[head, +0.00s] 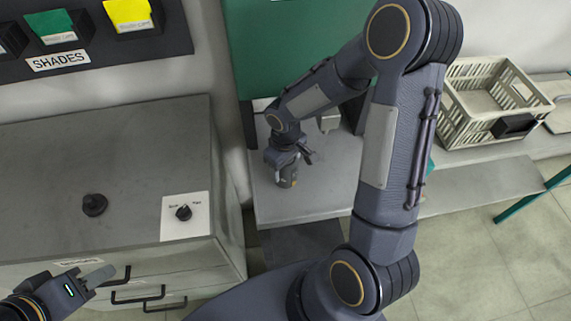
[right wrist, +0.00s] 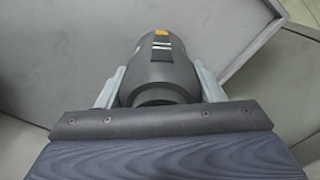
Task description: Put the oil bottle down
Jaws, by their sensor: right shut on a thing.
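The oil bottle (right wrist: 160,70) is a dark grey rounded body with an orange patch and a pale band. In the right wrist view it sits between the two pale fingers of my right gripper (right wrist: 160,85), which is shut on it. In the head view the bottle (head: 287,181) shows below my right gripper (head: 288,163), over the grey bench top (head: 320,200). I cannot tell whether its base touches the surface. My left gripper (head: 98,276) is at the lower left, in front of the grey cabinet; its finger opening is unclear.
The grey cabinet (head: 60,150) has a dark knob (head: 94,205) and a switch plate (head: 185,216) on top. A green panel (head: 290,40) stands behind the bench. A cream crate (head: 480,100) is at the right. My right arm hides part of the bench.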

